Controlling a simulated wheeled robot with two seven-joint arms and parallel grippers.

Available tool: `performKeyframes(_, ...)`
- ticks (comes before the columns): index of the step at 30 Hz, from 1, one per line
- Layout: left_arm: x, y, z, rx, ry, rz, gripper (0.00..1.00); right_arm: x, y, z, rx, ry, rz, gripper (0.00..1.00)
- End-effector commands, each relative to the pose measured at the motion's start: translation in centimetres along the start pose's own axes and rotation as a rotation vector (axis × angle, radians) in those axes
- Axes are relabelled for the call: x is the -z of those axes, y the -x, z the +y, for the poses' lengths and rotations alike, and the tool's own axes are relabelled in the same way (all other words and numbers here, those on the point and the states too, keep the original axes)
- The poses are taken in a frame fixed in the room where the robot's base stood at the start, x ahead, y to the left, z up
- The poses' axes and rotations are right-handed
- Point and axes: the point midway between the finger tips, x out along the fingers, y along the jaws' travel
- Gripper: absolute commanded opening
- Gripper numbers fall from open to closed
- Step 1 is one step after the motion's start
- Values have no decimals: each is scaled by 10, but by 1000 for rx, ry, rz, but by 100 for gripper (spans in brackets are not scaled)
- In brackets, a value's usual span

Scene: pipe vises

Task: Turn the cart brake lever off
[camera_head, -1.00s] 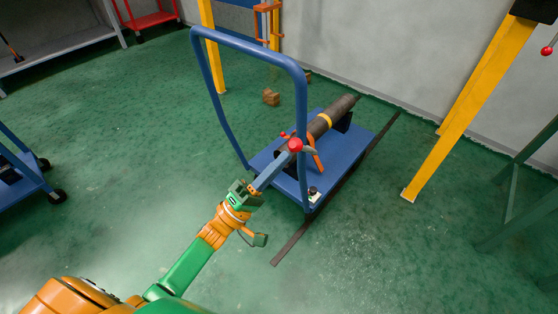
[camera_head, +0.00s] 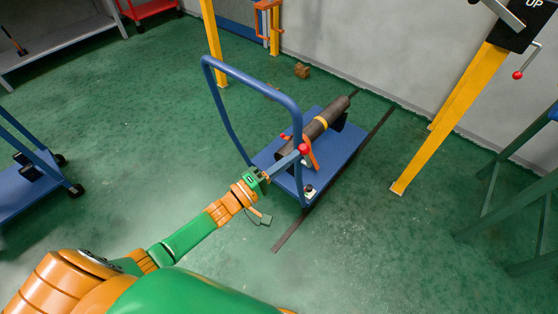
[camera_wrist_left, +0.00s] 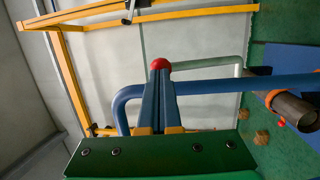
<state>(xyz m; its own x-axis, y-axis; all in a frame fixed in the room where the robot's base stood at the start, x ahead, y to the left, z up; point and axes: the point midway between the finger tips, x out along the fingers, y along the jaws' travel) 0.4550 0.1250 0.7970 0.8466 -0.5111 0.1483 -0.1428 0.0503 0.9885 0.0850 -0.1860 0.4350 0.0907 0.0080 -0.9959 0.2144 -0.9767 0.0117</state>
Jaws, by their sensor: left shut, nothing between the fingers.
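The blue cart (camera_head: 345,150) stands on the floor with a tall looped handle (camera_head: 250,78). A red ball knob (camera_head: 304,149) of the lever shows beside the handle's right post. In the left wrist view the red knob (camera_wrist_left: 160,64) appears at my fingertips, with a pale curved rod (camera_wrist_left: 215,60) running right from it. My left gripper (camera_head: 298,154) is shut and empty, its long blue fingers (camera_wrist_left: 158,95) pointing at the knob. I cannot tell whether they touch it. The lever's pivot is hard to make out. My right gripper is out of view.
A dark pipe (camera_head: 325,121) with a yellow band lies on the cart. A yellow post (camera_head: 445,125) stands to the right and a green frame (camera_head: 500,200) beyond it. Another blue cart (camera_head: 30,190) is at the left. Green floor is open between them.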

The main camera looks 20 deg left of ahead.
Motion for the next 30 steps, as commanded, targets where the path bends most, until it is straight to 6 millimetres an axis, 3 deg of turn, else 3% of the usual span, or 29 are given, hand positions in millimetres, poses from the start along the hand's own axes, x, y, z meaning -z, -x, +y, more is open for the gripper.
performKeyframes(1,2,-7,17,35,5,-1,0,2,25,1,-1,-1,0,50)
performKeyframes(7,6,-26,19,179,33,-1,0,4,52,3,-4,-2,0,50)
performKeyframes(18,9,-48,16,240,47,0,0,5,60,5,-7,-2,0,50)
performKeyframes(30,10,-52,17,237,48,0,0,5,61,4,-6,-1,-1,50)
